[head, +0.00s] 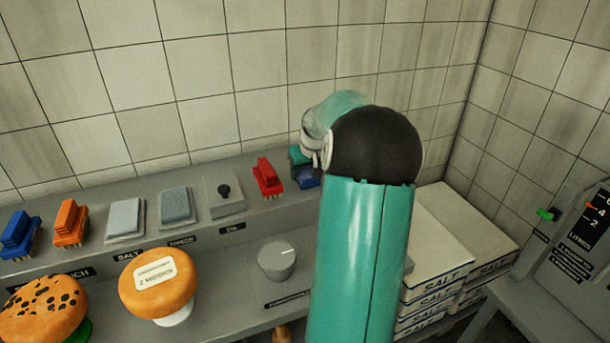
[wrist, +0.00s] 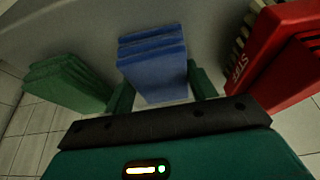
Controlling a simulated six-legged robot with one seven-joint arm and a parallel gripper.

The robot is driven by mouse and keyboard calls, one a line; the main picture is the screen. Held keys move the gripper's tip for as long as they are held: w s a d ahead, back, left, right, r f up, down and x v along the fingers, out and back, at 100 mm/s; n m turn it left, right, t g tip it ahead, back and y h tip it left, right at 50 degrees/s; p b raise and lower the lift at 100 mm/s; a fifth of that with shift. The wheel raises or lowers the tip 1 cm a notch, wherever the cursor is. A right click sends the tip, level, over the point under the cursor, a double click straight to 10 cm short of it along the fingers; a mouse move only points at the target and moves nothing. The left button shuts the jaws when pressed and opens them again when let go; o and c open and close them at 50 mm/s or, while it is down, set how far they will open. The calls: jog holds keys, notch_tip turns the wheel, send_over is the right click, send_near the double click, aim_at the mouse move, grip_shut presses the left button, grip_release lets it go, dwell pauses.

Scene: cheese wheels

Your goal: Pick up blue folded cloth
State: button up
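The blue folded cloth (wrist: 152,62) is a stack of flat blue layers in the middle of the wrist view. In the head view a small part of it (head: 308,180) shows beside my arm, which hides the rest. My gripper (wrist: 157,76) is over the cloth, with one green finger on each side of it. The fingers are apart, and a narrow gap shows beside the right finger. I cannot tell whether the left finger touches the cloth.
A red brush (wrist: 285,55) stands close to the right of the cloth, and also shows in the head view (head: 267,178). A green folded cloth (wrist: 65,82) lies to the left. A tiled wall rises behind.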

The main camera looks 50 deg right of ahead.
aim_at(306, 171)
jog(key=shift+c, duration=1)
jog(key=shift+r, duration=0.15)
jog(key=shift+r, duration=0.25)
notch_tip(306, 171, up, 2)
jog(key=shift+r, duration=0.2)
jog(key=a+r, duration=0.1)
jog(key=r, duration=0.1)
jog(key=s+a+r, duration=0.1)
jog(key=a+r, duration=0.2)
jog(key=r, duration=0.1)
jog(key=shift+s+a, duration=0.15)
jog(key=shift+a, duration=0.05)
jog(key=s+a+r, duration=0.3)
jog(key=a+r, duration=0.1)
jog(key=a, duration=0.5)
jog(key=shift+r, duration=0.15)
